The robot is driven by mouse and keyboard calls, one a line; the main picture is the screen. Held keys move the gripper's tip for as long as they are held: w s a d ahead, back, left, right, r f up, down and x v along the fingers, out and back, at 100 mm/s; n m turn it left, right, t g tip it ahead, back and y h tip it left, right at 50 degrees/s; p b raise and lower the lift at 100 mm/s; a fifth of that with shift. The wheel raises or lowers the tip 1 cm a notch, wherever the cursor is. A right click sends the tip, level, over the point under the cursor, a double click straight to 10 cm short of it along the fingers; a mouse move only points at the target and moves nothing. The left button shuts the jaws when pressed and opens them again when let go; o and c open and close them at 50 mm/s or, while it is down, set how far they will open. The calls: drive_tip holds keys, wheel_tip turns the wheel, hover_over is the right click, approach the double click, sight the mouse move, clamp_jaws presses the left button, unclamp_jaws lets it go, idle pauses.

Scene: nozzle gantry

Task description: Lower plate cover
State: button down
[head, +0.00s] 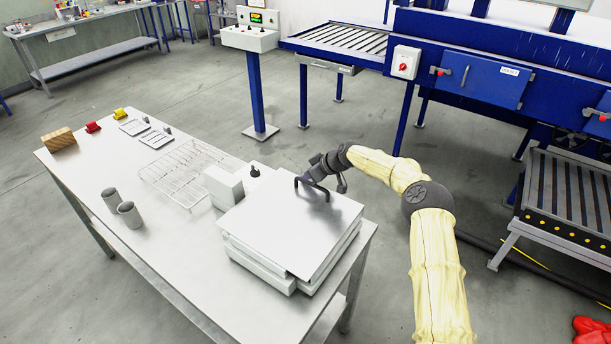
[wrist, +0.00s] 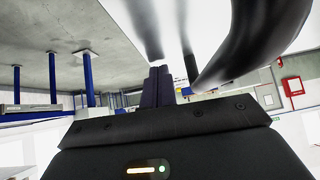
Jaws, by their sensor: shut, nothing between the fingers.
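The plate cover (head: 285,235) is a flat, light grey square plate over a boxy white base (head: 262,272) at the near right end of the steel table. It looks about level; I cannot tell whether it rests fully on the base. A dark arched handle (head: 311,190) stands on the cover. My gripper (head: 327,166) is just above the cover, close by the handle. In the wrist view its fingers (wrist: 160,85) are together and empty, beside the large dark curve of the handle (wrist: 245,50). Whether they touch it is unclear.
Behind the base are a white block with a knob (head: 223,187) and a wire rack (head: 188,170). Two grey cups (head: 129,214) stand on the table (head: 185,255). Small red, yellow and wooden items lie at its far end. A blue machine (head: 480,65) stands behind.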

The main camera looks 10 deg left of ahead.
wheel_tip(320, 180, up, 3)
drive_tip(key=shift+w+r, duration=0.1)
drive_tip(key=b+v, duration=0.2)
drive_tip(key=v, duration=0.8)
drive_tip(key=shift+a+r+b, duration=0.25)
drive_tip(key=shift+r+b, duration=0.1)
drive_tip(key=shift+b, duration=0.05)
drive_tip(key=s+d+m+h, duration=0.2)
drive_tip(key=s+d+m, duration=0.2)
drive_tip(key=s, duration=0.9)
drive_tip(key=s+d+f+m+h, duration=0.1)
drive_tip(key=s+d+m+h, duration=0.2)
drive_tip(key=s+d, duration=0.7)
drive_tip(key=s+d+f+m+g+h, duration=0.1)
drive_tip(key=s+d+m+h, duration=0.2)
drive_tip(key=s, duration=1.3)
drive_tip(key=d+m, duration=0.2)
drive_tip(key=d, duration=0.2)
drive_tip(key=shift+s+f+m, duration=0.25)
drive_tip(key=shift+s+m, duration=0.05)
